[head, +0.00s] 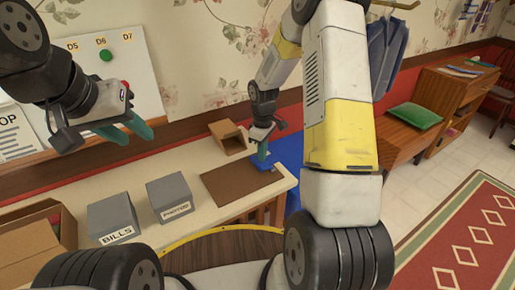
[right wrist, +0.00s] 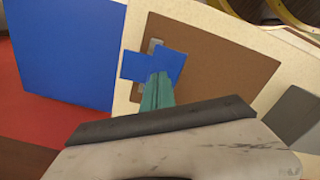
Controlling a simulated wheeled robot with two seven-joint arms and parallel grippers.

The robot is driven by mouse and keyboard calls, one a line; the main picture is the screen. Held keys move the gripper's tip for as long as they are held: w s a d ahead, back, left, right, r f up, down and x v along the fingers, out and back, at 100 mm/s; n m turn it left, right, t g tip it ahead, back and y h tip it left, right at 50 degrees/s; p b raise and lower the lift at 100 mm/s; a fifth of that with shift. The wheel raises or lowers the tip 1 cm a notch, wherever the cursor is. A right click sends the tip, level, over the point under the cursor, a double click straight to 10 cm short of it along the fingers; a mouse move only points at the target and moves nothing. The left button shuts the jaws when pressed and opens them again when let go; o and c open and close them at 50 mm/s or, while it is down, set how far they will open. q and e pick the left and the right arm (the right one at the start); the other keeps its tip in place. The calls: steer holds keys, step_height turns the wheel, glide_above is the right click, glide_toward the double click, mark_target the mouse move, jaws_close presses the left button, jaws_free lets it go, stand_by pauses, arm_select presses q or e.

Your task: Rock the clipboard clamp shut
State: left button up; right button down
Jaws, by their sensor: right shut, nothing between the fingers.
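The clipboard is a brown board (head: 240,186) lying on the pale counter; it also shows in the right wrist view (right wrist: 215,62). Its blue clamp (head: 266,162) sits at the board's far right edge. In the right wrist view the blue clamp (right wrist: 172,62) lies over a small grey piece on the board's edge. My right gripper (head: 262,151) is shut and empty, its teal fingertips at the clamp. Fingertips hide part of the clamp, and I cannot tell whether they press it. My left gripper (head: 126,129) is open and empty, above the counter's left side.
Grey boxes labelled BILLS (head: 112,218) and PHOTOS (head: 170,196) stand left of the clipboard. A cardboard box (head: 36,245) stands at front left. A small brown tray (head: 228,137) lies behind the board. A blue panel (head: 289,152) adjoins the counter's right end.

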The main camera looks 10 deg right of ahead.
steer(key=shift+f, duration=0.55)
steer(key=shift+r, duration=3.5)
steer(key=shift+r, duration=0.2)
step_height(320, 180, up, 8)
steer(key=m+t, duration=0.1)
steer(key=m, duration=0.1)
glide_above(264, 166)
steer(key=s+r+m+t, duration=0.2)
steer(key=s+r, duration=0.5)
steer(key=r, duration=0.2)
steer(key=s+a+r+m+t+y, duration=0.1)
steer(key=s+r+m, duration=0.1)
steer(key=s, duration=0.5)
steer(key=s+a+r+m+t+y, duration=0.1)
steer(key=s+r+m+t, duration=0.1)
steer(key=s, duration=0.5)
step_height(264, 166, up, 3)
steer(key=shift+s+f+m, duration=0.1)
steer(key=shift+s+m, duration=0.05)
steer(key=shift+m, duration=0.55)
